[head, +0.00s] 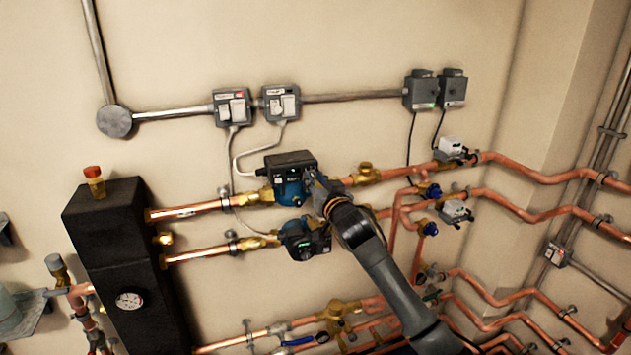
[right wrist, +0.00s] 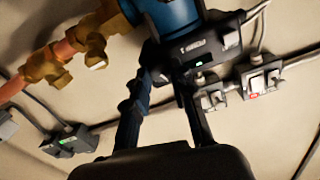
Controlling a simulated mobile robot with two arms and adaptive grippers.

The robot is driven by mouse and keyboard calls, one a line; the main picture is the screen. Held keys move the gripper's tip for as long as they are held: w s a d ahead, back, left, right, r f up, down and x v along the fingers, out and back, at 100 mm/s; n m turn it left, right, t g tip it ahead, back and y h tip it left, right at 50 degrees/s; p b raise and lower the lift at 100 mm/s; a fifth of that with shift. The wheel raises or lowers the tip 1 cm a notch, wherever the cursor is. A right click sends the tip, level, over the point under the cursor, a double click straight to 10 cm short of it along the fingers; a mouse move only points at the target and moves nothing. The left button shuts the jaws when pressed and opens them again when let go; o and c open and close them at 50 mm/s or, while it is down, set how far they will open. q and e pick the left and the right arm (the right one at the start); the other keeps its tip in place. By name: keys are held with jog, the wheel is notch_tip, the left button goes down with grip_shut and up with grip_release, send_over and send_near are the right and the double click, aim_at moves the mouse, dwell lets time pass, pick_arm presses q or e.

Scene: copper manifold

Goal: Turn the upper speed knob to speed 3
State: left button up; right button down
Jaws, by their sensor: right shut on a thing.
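The upper pump (head: 291,194) has a blue body and a black control box (head: 286,161) on top, with small labels on its front. It also shows in the right wrist view as a blue body (right wrist: 172,14) and black box (right wrist: 213,38) with a small green light. My right gripper (head: 316,184) reaches in from the lower right and is shut at the front right of this box. In the right wrist view the fingertips (right wrist: 165,76) meet the box's face. The speed knob between them is mostly hidden, and its setting cannot be read. My left gripper is not in view.
A lower pump (head: 301,239) sits close below my right gripper. Copper pipes (head: 205,208) run either side, with brass fittings (head: 367,174) to the right. Two switch boxes (head: 232,107) hang above, with white cables. A black manifold block (head: 125,250) stands left.

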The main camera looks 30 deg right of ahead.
jog(key=m, duration=0.3)
jog(key=shift+p, duration=0.3)
jog(key=m+p, duration=0.1)
jog(key=m, duration=0.2)
jog(key=shift+r+m, duration=0.15)
jog(key=shift+m, duration=0.15)
jog(key=m+p, duration=0.2)
jog(key=m, duration=0.2)
jog(key=shift+p, duration=0.3)
jog(key=shift+m+p, duration=0.7)
jog(key=shift+m, duration=1)
